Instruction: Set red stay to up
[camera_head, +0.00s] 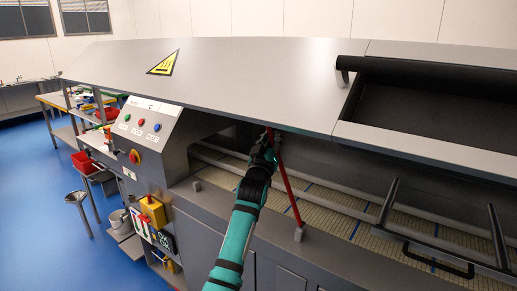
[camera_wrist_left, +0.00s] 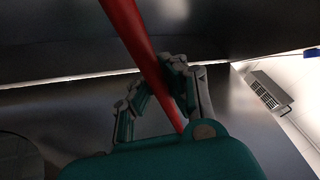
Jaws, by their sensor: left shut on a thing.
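The red stay (camera_head: 287,181) is a thin red rod in the head view. It stands tilted, from a small grey block on the front ledge up to the underside of the raised grey lid (camera_head: 250,75). My left gripper (camera_head: 268,152) is at the upper part of the stay, just under the lid's front edge. In the left wrist view the stay (camera_wrist_left: 138,40) runs between the fingers of my left gripper (camera_wrist_left: 165,95), which is shut on it. The exact contact is partly hidden by the gripper's own body. My right gripper is not in view.
A control panel (camera_head: 143,121) with coloured buttons stands left of the opening. Inside lie grey rails over a slatted bed (camera_head: 345,222). A black-handled frame (camera_head: 440,262) stands at the right. Blue floor (camera_head: 40,215) is open at the left.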

